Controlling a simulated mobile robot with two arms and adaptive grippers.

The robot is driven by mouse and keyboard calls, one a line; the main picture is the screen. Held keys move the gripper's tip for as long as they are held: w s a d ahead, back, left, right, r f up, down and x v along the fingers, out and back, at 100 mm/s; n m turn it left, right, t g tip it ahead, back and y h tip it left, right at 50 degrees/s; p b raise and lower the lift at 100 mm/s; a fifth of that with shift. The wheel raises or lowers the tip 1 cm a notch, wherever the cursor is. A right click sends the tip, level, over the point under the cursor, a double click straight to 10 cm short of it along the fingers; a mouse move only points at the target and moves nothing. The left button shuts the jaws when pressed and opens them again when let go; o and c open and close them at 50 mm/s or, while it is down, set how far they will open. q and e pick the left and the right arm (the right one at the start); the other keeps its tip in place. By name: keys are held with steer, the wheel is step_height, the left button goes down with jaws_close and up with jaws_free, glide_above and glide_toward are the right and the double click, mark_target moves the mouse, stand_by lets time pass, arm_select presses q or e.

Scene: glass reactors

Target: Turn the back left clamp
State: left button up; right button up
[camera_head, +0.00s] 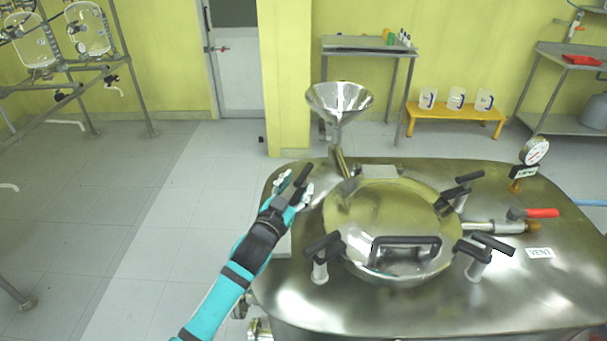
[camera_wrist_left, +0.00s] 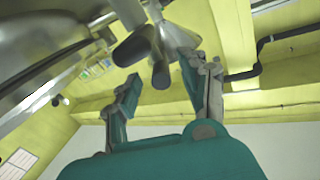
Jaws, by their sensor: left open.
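The back left clamp shows its black handle (camera_head: 303,176) at the left rim of the steel vessel top, beside the round lid (camera_head: 375,212). My left gripper (camera_head: 296,187) is open around this handle, with one finger on each side. The gripper hides the lower part of the clamp. In the left wrist view the dark clamp handle (camera_wrist_left: 134,46) lies ahead of the open fingers (camera_wrist_left: 162,82), partly between them. I cannot tell whether a finger touches it. My right gripper is not in view.
Other black-handled clamps stand at front left (camera_head: 322,250), front right (camera_head: 485,252) and back right (camera_head: 462,188) of the lid. A steel funnel (camera_head: 340,100) rises behind the left gripper. A gauge (camera_head: 534,151) and red-handled valve (camera_head: 540,213) are at right.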

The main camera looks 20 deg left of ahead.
mark_target(304, 177)
arm_select(q)
steer(key=shift+w+d, duration=0.2)
steer(key=shift+w, duration=2.1)
jaws_close()
